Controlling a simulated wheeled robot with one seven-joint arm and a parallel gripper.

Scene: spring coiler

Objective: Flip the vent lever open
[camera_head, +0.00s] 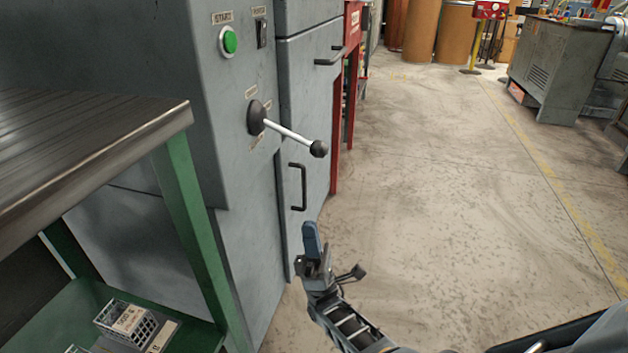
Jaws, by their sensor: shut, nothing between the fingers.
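The vent lever (288,131) is a silver rod with a black ball knob (319,149) on a black round hub (257,117). It sticks out from the grey machine panel and slopes down to the right. Small labels sit above and below the hub; their text is too small to read. My gripper (310,232) is shut and empty, with blue fingertips pointing up. It appears below the knob in the picture, apart from the lever.
A green START button (229,40) and a black switch (262,34) are above the lever. A door handle (298,187) lies below it. A green-legged bench (185,215) stands at left. Open concrete floor (450,200) extends to the right, with a grey cabinet (560,65) farther back.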

